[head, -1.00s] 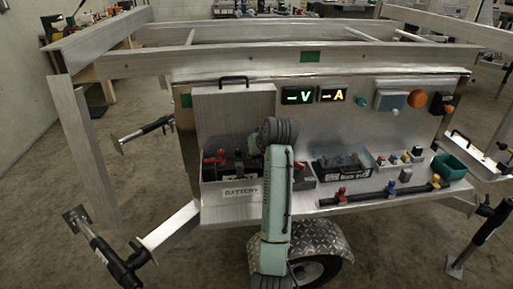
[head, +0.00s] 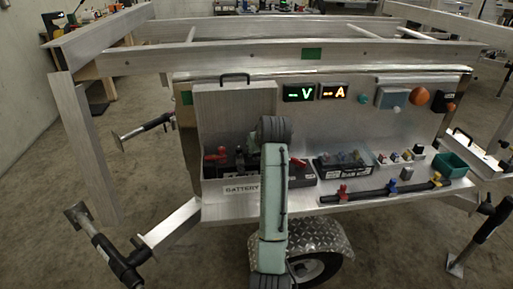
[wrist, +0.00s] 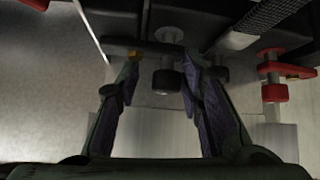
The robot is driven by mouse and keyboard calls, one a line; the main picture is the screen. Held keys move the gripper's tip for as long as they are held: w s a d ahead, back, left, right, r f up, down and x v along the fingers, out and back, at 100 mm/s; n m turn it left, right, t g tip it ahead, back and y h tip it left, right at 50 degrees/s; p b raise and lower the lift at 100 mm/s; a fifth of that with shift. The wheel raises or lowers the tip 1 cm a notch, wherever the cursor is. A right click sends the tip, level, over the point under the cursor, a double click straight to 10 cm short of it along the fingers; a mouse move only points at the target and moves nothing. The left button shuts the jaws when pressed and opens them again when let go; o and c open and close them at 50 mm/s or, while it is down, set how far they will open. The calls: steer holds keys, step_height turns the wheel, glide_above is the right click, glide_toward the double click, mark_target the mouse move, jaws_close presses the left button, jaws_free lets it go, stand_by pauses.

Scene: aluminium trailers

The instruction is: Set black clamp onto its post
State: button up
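In the wrist view, my gripper (wrist: 160,68) has its two fingers apart, one on each side of a dark knob that seems part of the black clamp (wrist: 167,79). A gap shows between the left finger and the knob. A dark bar runs across just beyond the fingertips; which post the clamp is at, I cannot tell. A red clamp (wrist: 274,90) with a red knob is at the right. In the head view, my arm hides the gripper; a dark clamp shape (head: 240,157) shows beside the red clamp (head: 215,154) over the battery box.
The battery box carries a label (head: 241,189) on its front, and a raised lid (head: 235,112) stands behind it. A second black unit (head: 345,167), a dark rail with coloured knobs (head: 390,195) and a green bin (head: 450,165) stand to the right. A braided cable (wrist: 275,14) crosses the wrist view.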

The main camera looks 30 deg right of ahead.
steer(key=shift+o, duration=0.3)
steer(key=shift+a, duration=0.15)
steer(key=shift+s+a+r, duration=0.1)
steer(key=shift+r, duration=0.05)
steer(key=v, duration=1.1)
steer(key=shift+s+r, duration=0.2)
steer(key=shift+r, duration=0.05)
